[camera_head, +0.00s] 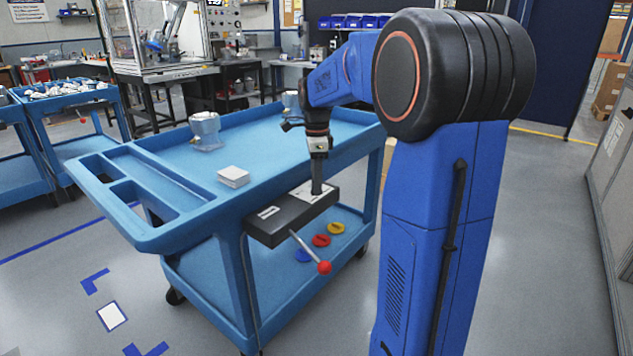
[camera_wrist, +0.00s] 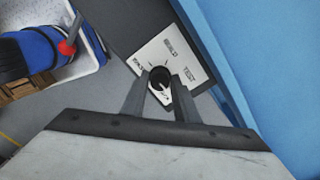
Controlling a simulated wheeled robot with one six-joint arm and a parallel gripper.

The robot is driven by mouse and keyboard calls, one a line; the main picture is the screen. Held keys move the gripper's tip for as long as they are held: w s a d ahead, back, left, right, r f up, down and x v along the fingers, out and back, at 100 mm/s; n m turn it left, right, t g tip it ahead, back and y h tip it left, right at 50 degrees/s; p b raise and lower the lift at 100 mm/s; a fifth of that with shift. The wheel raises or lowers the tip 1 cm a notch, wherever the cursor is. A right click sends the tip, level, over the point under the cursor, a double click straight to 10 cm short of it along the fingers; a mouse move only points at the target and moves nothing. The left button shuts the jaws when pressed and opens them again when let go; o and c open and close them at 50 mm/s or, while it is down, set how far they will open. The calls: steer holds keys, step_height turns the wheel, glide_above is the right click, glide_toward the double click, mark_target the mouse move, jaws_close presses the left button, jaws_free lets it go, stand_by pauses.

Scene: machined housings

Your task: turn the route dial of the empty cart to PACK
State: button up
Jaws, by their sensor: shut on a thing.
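A blue cart (camera_head: 262,150) stands in front of me, with a dark box (camera_head: 275,225) at its near edge. A white label plate (camera_wrist: 190,62) on the box carries a black round dial (camera_wrist: 160,75). My gripper (camera_wrist: 161,92) is shut on the dial, one finger on each side. In the head view my gripper (camera_head: 318,186) points down onto the plate, and the dial is hidden. Printed words surround the dial; TEST is at its right. The other words and the dial's pointing direction are too small to read surely.
A red-tipped lever (camera_head: 324,267) sticks out from the box. A grey housing (camera_head: 205,130) and a white stack (camera_head: 233,176) sit on the cart's top. Coloured discs (camera_head: 321,240) lie on its lower shelf. Another blue cart (camera_head: 70,99) at left holds several parts.

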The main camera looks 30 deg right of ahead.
stand_by(0.4)
steer(key=o, duration=1.1)
steer(key=shift+c, duration=0.2)
steer(key=shift+r, duration=0.15)
step_height(320, 180, up, 17)
steer(key=s+a+f+n+t, duration=0.1)
steer(key=s+a+f+n, duration=0.4)
steer(key=s, duration=0.5)
steer(key=s+a+f+n+t, duration=0.2)
steer(key=s+a+f+n, duration=0.3)
steer(key=s+f+n, duration=0.4)
steer(key=s+a+f+n+t, duration=0.1)
steer(key=s+a+f+n, duration=0.4)
steer(key=s+f+n, duration=0.2)
steer(key=s+n, duration=0.2)
steer(key=s, duration=0.2)
steer(key=shift+s+a+f+t, duration=0.2)
steer(key=shift+a+f+t, duration=0.15)
steer(key=shift+f+t, duration=0.05)
